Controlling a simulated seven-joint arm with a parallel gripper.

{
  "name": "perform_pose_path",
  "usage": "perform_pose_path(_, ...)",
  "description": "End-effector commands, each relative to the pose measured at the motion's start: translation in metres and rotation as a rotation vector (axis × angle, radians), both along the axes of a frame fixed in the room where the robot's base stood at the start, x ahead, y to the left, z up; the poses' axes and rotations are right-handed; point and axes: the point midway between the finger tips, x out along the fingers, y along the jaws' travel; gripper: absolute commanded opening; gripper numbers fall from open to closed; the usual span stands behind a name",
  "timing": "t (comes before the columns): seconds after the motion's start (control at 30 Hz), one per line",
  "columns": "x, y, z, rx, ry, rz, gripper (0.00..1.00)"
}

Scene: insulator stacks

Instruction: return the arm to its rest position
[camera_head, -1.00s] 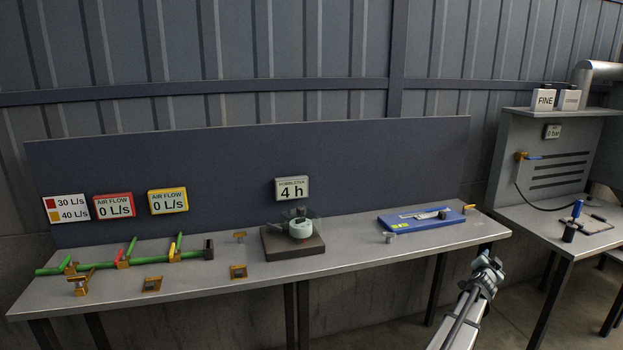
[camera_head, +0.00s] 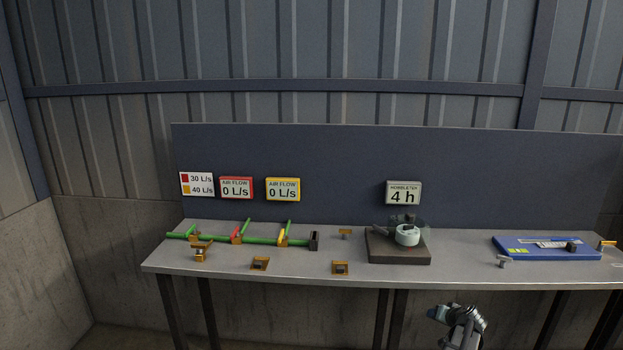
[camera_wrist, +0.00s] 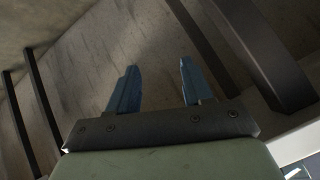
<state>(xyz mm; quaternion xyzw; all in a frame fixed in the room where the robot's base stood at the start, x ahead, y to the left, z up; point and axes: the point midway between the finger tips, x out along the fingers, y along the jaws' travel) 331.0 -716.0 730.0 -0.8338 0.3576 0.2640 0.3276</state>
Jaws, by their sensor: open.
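My gripper (camera_wrist: 158,88) shows in the wrist view with its two blue fingers apart and nothing between them. Behind the fingers are the concrete wall and dark table legs. In the head view my arm's end (camera_head: 462,322) is at the bottom, right of centre, in front of the table and below its top. The fingertips cannot be made out there. My arm touches nothing that I can see.
The grey table (camera_head: 455,275) bears green pipes (camera_head: 262,240) with red and yellow levers, a dark block with a pale round device (camera_head: 407,236), and a blue board (camera_head: 545,254). Displays (camera_head: 403,193) are on the dark panel behind. A concrete wall (camera_head: 40,250) stands at left.

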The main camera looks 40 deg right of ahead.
Motion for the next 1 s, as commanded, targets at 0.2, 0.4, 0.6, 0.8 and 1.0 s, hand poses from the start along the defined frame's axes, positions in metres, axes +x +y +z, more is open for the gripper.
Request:
perform_pose_path(0.2,0.077,0.109,-0.04,0.124,0.069,0.28,0.5)
perform_pose_path(0.4,0.121,0.199,-0.081,0.23,0.146,0.448,0.5)
perform_pose_path(0.6,0.147,0.283,-0.125,0.322,0.243,0.55,0.5)
perform_pose_path(0.8,0.156,0.364,-0.164,0.399,0.356,0.636,0.5)
perform_pose_path(1.0,0.152,0.442,-0.199,0.459,0.483,0.715,0.5)
